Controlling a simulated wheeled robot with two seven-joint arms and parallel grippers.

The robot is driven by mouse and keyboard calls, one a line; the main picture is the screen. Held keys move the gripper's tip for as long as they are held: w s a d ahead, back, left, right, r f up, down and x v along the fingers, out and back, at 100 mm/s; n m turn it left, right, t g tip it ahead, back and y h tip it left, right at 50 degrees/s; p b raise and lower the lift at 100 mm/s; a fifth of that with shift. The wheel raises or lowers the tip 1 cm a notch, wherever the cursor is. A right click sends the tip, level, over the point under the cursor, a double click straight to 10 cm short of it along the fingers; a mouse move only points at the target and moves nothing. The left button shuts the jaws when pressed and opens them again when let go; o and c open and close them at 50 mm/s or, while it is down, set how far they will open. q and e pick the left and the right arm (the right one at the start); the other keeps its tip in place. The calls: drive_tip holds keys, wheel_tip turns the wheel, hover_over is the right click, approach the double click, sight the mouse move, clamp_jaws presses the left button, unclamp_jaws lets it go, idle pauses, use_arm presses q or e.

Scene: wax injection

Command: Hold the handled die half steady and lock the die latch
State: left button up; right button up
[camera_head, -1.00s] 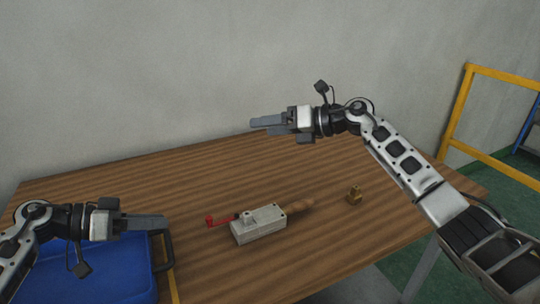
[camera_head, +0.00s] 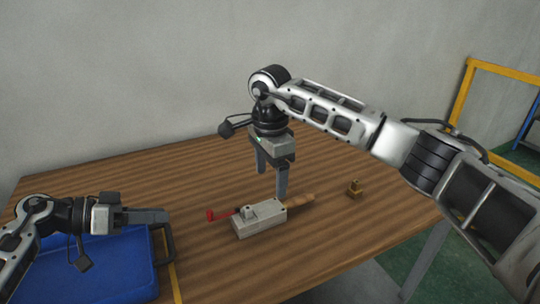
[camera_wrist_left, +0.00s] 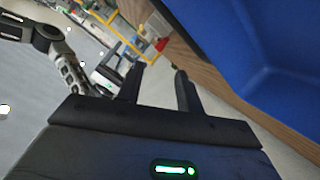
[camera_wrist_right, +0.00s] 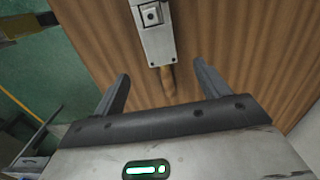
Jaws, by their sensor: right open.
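The grey metal die (camera_head: 262,222) lies on the table with its wooden handle (camera_head: 302,198) pointing right. A red latch lever (camera_head: 222,214) sticks out at its left end. In the right wrist view the die (camera_wrist_right: 156,38) is at the top and the handle (camera_wrist_right: 168,82) lies between the finger directions; the red lever is out of that view. My right gripper (camera_head: 271,185) is open, pointing down just behind the die and handle, not visibly gripping anything. My left gripper (camera_head: 166,216) is over the blue case, left of the die; its fingers (camera_wrist_left: 158,80) are apart and empty.
A blue case (camera_head: 110,270) with a dark handle stands at the table's front left. A yellow rail (camera_head: 462,100) stands beyond the right edge.

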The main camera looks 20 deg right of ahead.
sight(270, 207)
wheel_tip(270, 207, down, 10)
drive_tip(key=shift+f, duration=0.2)
drive_tip(key=c, duration=1.2)
use_arm(q)
drive_tip(key=shift+c, duration=1.2)
use_arm(e)
drive_tip(key=shift+c, duration=1.2)
use_arm(q)
clamp_jaws()
drive_tip(key=w+a+r+n+y, duration=0.1)
drive_tip(key=w+r+n+y, duration=0.1)
drive_tip(key=w+r+y, duration=0.2)
drive_tip(key=shift+w+r+g+y, duration=0.25)
drive_tip(key=shift+r+g+y, duration=0.15)
drive_tip(key=shift+r+y, duration=0.8)
drive_tip(key=shift+a+f, duration=0.1)
use_arm(e)
drive_tip(key=shift+r, duration=0.1)
